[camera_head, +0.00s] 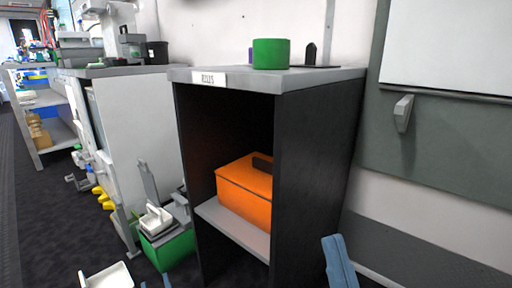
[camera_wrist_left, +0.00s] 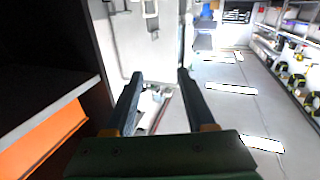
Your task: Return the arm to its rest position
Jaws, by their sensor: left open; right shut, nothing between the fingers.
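My left gripper (camera_head: 155,284) shows only as two blue fingertips at the bottom edge of the head view, set apart. In the left wrist view its two dark fingers (camera_wrist_left: 158,98) stand wide apart with nothing held between them. My right gripper (camera_head: 340,262) shows at the bottom right of the head view, in front of the black cabinet's right side. Its blue-grey fingers are closed together and empty. Most of both arms is out of view.
A black cabinet (camera_head: 318,165) with a grey top holds an orange box (camera_head: 243,198) on its shelf. A green cylinder (camera_head: 271,54) stands on top. A green container (camera_head: 170,250) and a white tray (camera_head: 108,276) are at lower left. A clear aisle (camera_wrist_left: 232,100) shows in the left wrist view.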

